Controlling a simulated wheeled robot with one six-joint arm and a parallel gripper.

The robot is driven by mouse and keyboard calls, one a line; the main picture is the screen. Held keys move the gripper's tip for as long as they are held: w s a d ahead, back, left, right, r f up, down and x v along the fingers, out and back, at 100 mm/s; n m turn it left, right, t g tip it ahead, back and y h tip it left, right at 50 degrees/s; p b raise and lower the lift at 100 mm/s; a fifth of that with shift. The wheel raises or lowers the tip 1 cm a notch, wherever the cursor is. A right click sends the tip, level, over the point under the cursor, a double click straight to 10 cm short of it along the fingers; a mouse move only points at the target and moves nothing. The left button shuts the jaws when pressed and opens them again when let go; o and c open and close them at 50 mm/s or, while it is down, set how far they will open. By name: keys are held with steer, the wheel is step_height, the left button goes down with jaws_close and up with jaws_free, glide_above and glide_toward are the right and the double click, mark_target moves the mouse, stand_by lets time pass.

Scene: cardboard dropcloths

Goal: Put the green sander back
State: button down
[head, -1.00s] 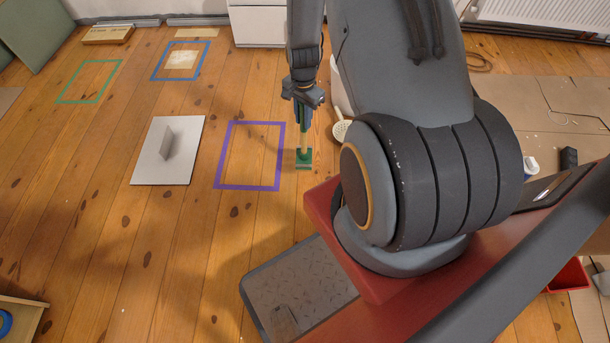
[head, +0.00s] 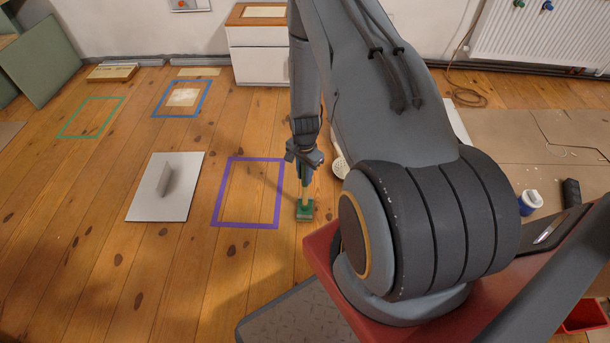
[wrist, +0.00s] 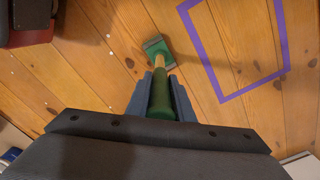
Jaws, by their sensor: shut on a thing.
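The green sander (head: 305,210) has a green block-shaped head, a pale wooden neck and a green grip. My gripper (head: 304,168) is shut on its grip and holds it upright, head down, just right of the purple taped outline. In the wrist view the sander's grip (wrist: 161,98) lies between my gripper's fingers (wrist: 162,95), with its head beyond them near the floor. I cannot tell whether the head touches the floor. Three taped outlines lie on the floor: purple (head: 232,224), blue (head: 199,99) with a pale patch inside, and green (head: 80,137), which is empty.
A grey plate with an upright handle (head: 182,209) lies left of the purple outline. A white cabinet (head: 258,60) stands at the back wall. A white perforated paddle-like thing (head: 339,168) is right of my gripper. Cardboard (head: 478,130) covers the right floor.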

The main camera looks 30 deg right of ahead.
steer(key=shift+f, duration=0.1)
steer(key=c, duration=1.5)
jaws_free()
steer(key=shift+c, duration=0.2)
